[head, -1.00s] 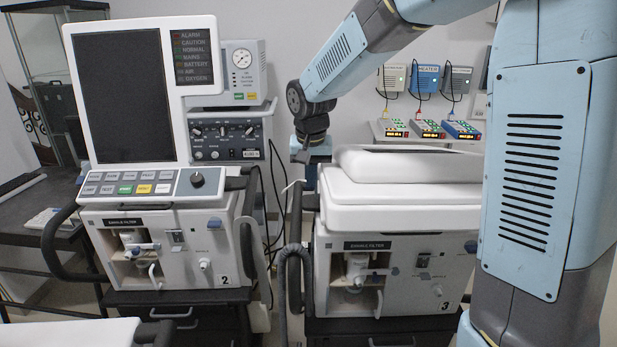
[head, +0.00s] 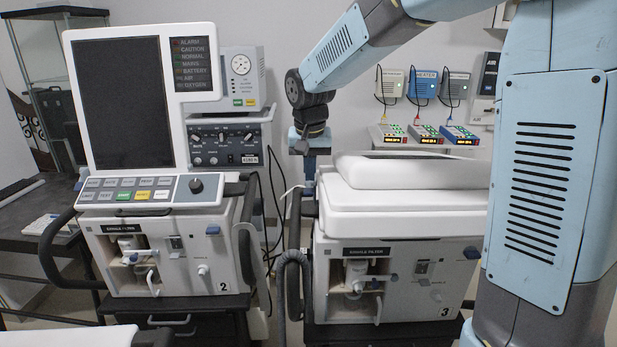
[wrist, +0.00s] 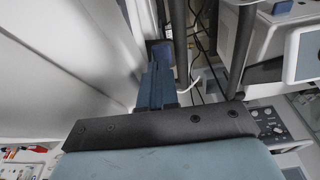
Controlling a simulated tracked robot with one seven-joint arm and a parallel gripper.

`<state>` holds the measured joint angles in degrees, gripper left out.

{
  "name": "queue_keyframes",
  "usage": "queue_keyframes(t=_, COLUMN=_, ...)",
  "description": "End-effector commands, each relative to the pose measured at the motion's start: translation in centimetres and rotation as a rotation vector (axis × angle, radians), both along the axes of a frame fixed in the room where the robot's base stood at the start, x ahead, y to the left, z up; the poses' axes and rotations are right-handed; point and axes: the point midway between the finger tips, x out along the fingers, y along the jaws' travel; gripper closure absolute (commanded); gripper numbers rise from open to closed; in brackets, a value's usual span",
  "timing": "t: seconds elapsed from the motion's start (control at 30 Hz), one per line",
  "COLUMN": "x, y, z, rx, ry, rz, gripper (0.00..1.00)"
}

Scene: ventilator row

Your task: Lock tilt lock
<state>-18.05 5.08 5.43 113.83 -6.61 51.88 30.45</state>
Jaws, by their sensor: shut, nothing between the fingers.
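My gripper (wrist: 157,88) is shut and empty, with its blue fingers close together in the wrist view. A dark blue block (wrist: 161,50) shows just beyond the fingertips; I cannot tell if it is the tilt lock or if the fingers touch it. In the head view my gripper (head: 310,172) points down at the left edge of the white folded-down screen unit (head: 400,200) on ventilator 3 (head: 400,290). The fingertips are partly hidden there. I cannot make out the tilt lock clearly in the head view.
Ventilator 2 (head: 215,255) stands to the left with its screen (head: 130,100) upright. A grey hose (head: 290,262) and dark rails run between the machines, close to my gripper. Small monitors (head: 425,134) sit on a wall shelf behind.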

Motion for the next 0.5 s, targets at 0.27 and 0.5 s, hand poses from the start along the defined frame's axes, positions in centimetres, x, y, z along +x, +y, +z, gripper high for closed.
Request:
queue_keyframes(t=0.27, x=-1.6, y=0.1, z=5.1, rx=0.002, ry=-0.004, rz=0.000, gripper=1.00)
queue_keyframes(t=0.5, x=-3.8, y=0.2, z=8.7, rx=0.001, ry=-0.003, rz=-0.001, gripper=1.00)
